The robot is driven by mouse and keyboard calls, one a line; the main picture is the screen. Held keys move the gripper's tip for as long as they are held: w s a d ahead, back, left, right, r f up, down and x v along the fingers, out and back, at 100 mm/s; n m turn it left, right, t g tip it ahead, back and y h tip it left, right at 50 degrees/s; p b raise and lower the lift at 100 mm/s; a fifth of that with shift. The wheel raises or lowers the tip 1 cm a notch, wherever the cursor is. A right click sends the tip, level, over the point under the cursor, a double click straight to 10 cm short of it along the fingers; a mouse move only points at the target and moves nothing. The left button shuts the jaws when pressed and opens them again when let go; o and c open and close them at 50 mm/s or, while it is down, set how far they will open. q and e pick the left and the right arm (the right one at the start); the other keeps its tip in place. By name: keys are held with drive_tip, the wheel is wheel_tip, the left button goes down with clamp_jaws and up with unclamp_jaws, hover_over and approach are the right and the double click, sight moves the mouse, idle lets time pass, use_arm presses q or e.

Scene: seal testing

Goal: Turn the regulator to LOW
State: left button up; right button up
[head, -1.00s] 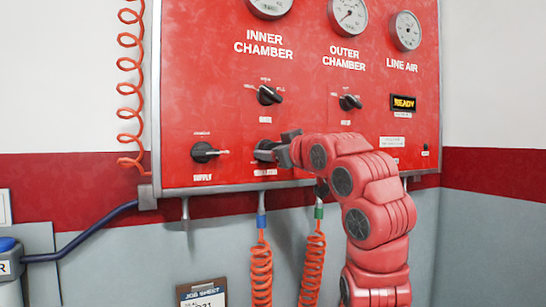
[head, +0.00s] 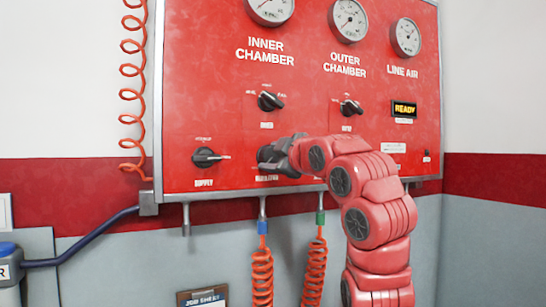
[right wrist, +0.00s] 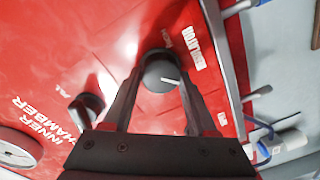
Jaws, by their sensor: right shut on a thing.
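The regulator knob is a black round knob low on the red panel, above a white "REGULATOR" label. My right gripper (head: 272,156) reaches the panel from the right in the head view and is shut on the knob. The wrist view shows the right gripper (right wrist: 160,82) with a finger on each side of it. In the head view the gripper hides much of the knob, and its setting marks are too small to read. My left gripper is not in view.
The supply knob (head: 206,157) is just left of the regulator. The inner chamber knob (head: 269,101) and outer chamber knob (head: 350,107) are above. Orange coiled hoses (head: 262,275) hang below the panel. A clipboard (head: 203,297) is at the bottom.

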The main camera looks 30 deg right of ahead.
sight(272, 156)
drive_tip(key=shift+r, duration=0.1)
idle(0.3)
drive_tip(key=o, duration=1.4)
drive_tip(key=s+b, duration=0.1)
drive_tip(key=s, duration=0.4)
drive_tip(key=shift+s+a+r+p, duration=0.1)
drive_tip(key=shift+s+p, duration=0.4)
drive_tip(key=shift+s, duration=2.6)
drive_tip(key=shift+s+a+r+p, duration=0.1)
drive_tip(key=shift+s+p, duration=0.4)
drive_tip(key=shift+s, duration=2.55)
